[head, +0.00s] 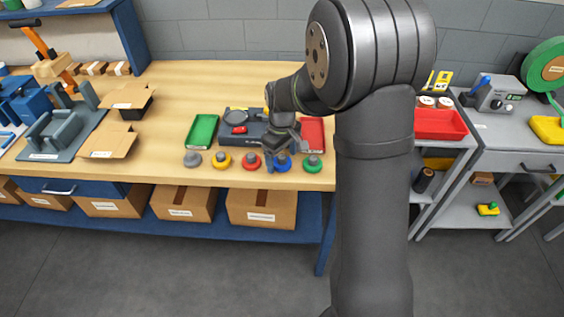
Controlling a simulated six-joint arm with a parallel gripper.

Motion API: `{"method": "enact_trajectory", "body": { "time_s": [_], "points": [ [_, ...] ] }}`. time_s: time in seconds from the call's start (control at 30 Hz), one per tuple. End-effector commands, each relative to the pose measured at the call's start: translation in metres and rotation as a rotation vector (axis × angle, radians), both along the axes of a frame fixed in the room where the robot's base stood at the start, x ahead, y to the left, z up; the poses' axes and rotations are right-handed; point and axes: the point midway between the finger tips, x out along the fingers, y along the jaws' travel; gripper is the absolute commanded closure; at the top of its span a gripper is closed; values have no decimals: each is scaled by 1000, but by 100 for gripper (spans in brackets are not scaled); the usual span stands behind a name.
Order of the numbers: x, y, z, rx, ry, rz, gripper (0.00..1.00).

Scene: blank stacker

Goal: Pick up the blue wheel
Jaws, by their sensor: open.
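The blue wheel (284,166) lies near the front edge of the wooden bench, in a row with other round pieces. It has a grey knob on top and is partly hidden by my gripper. My gripper (277,155) is open and pointed down at the blue wheel, with one finger at its left side. I cannot tell whether the fingers touch it.
A red wheel (251,162) and a green wheel (312,163) flank it closely. A yellow wheel (221,161) and a grey wheel (192,159) stand further left. Behind are a green tray (202,131), a dark grey device (236,117) and a red tray (313,133).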

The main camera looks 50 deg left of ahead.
Motion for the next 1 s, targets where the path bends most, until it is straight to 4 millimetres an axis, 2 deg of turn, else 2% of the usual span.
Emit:
{"method": "enact_trajectory", "body": {
  "time_s": [0.17, 0.43, 0.77, 0.87, 1.0],
  "points": [
    [0, 0, 0, 1, 0, 0, 22],
    [0, 0, 0, 1, 0, 0, 72],
    [0, 0, 3, 2, -1, 0, 73],
    [0, 1, 11, 3, -2, 0, 73],
    [0, 1, 31, 4, -3, 0, 73]
  ]
}}
